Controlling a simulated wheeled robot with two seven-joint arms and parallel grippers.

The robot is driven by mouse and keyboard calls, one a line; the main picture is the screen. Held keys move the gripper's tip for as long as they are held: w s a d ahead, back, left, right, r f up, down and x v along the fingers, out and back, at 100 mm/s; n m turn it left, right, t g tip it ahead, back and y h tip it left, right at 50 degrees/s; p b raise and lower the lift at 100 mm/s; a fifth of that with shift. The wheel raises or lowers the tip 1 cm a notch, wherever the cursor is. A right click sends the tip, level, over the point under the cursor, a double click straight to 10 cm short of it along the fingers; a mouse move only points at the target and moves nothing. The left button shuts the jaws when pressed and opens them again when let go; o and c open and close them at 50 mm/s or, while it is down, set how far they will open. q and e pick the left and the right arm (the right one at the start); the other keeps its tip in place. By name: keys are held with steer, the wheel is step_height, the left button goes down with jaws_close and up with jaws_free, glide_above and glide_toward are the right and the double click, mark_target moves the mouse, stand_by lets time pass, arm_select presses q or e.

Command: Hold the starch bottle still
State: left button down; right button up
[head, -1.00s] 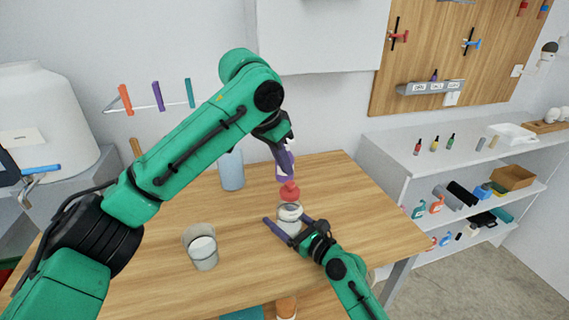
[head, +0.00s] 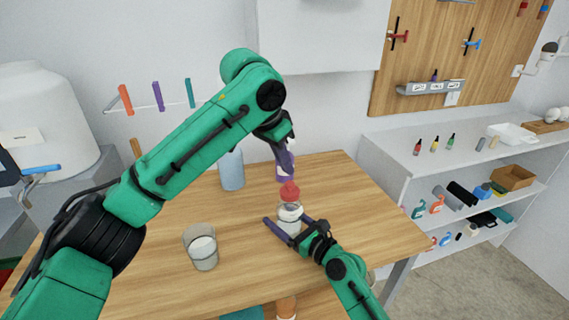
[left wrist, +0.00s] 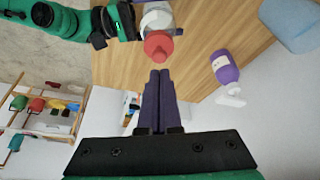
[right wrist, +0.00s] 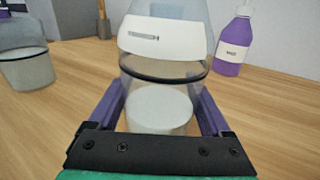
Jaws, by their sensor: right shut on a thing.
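The starch bottle (head: 289,213) is clear with a red cap (head: 289,192), a pale label and white contents. It stands upright on the wooden table. My right gripper (head: 287,229) is shut around its lower body, one purple finger on each side. In the right wrist view the bottle (right wrist: 165,65) fills the space between the fingers; its cap is out of frame. My left gripper (left wrist: 158,74) has its fingers together with nothing seen between them, their tips close to the red cap. Whether they touch the cap I cannot tell.
A glass beaker (head: 201,250) with white contents stands left on the table (head: 250,262). A bluish container (head: 231,170) stands at the back. A purple pump bottle (left wrist: 225,68) stands behind the starch bottle. Shelves (head: 400,165) are at right. The table's right part is clear.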

mark_target(292, 182)
arm_select(q)
steer(key=shift+w+d, duration=0.3)
steer(key=shift+d, duration=0.1)
steer(key=shift+f, duration=0.15)
steer(key=shift+f, duration=0.1)
steer(key=shift+f, duration=1.3)
steer(key=shift+r, duration=3.05)
steer(key=shift+f, duration=0.35)
